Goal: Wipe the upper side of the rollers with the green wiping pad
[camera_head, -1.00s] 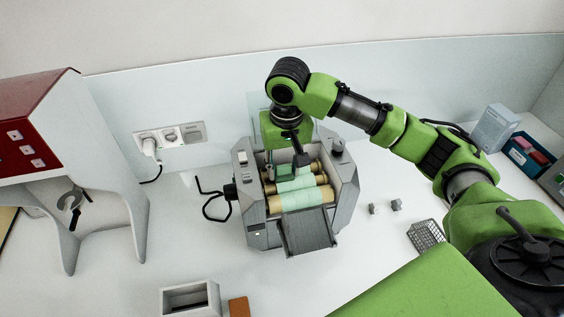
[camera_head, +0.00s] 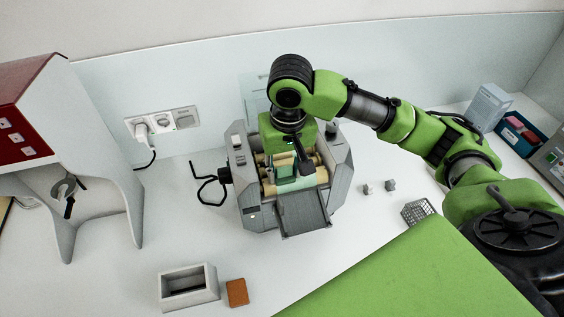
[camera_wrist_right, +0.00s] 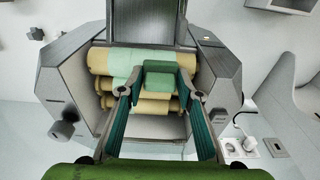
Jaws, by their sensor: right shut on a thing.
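The mill (camera_head: 340,188) stands on the table with several tan rollers lying across it. In the right wrist view, a pale green band (camera_wrist_right: 123,62) shows on the tan roller nearest the apron (camera_wrist_right: 145,20). My right gripper (camera_head: 286,170) points down over the rollers. In the right wrist view my right gripper (camera_wrist_right: 162,90) is shut on the dark green wiping pad (camera_wrist_right: 160,75), which lies over the roller area. The pad (camera_head: 286,174) also shows in the head view, partly hidden by the gripper. Exact contact cannot be told. My left gripper is out of view.
A grey open box (camera_head: 187,287) and a brown block (camera_head: 237,292) are at the front. Two small grey pieces (camera_head: 378,187) and a mesh basket (camera_head: 416,212) lie right of the mill. A red-and-white cabinet (camera_head: 100,150) stands at left. A black crank (camera_head: 208,186) juts out.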

